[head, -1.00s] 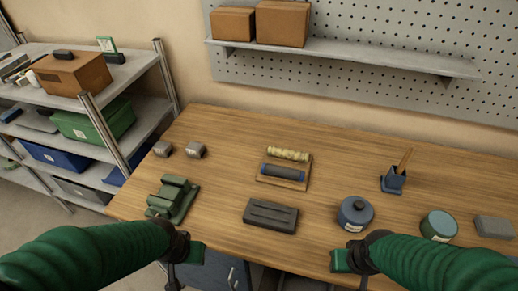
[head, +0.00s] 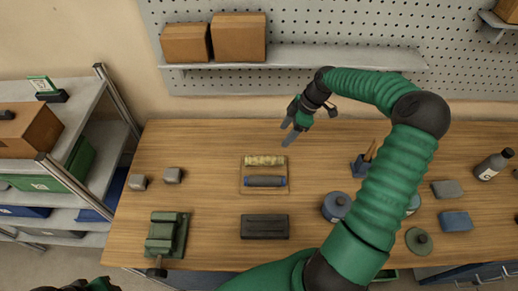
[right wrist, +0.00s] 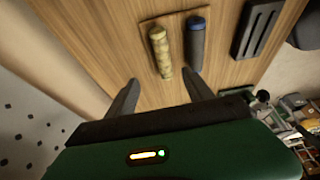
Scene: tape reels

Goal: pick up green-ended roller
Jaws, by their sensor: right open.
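A board (head: 247,188) on the wooden table holds two rollers lying side by side. The far roller (head: 265,160) is pale yellow and patterned; its ends look yellowish-green, but their colour is hard to tell. The near roller (head: 265,181) is dark grey with blue ends. My right gripper (head: 288,132) is open and empty, above the table behind and right of the yellow roller. In the right wrist view, the yellow roller (right wrist: 160,52) lies ahead of and between the open fingers (right wrist: 160,92), apart from them; the blue-ended roller (right wrist: 196,45) is beside it. My left gripper's fingers are out of view.
A dark block (head: 264,227) lies in front of the board, and a green vise (head: 165,235) stands front left. Two small grey blocks (head: 173,175) are at left. A blue round container (head: 335,206) and a pen holder (head: 361,167) stand at right. A shelf (head: 300,61) hangs behind.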

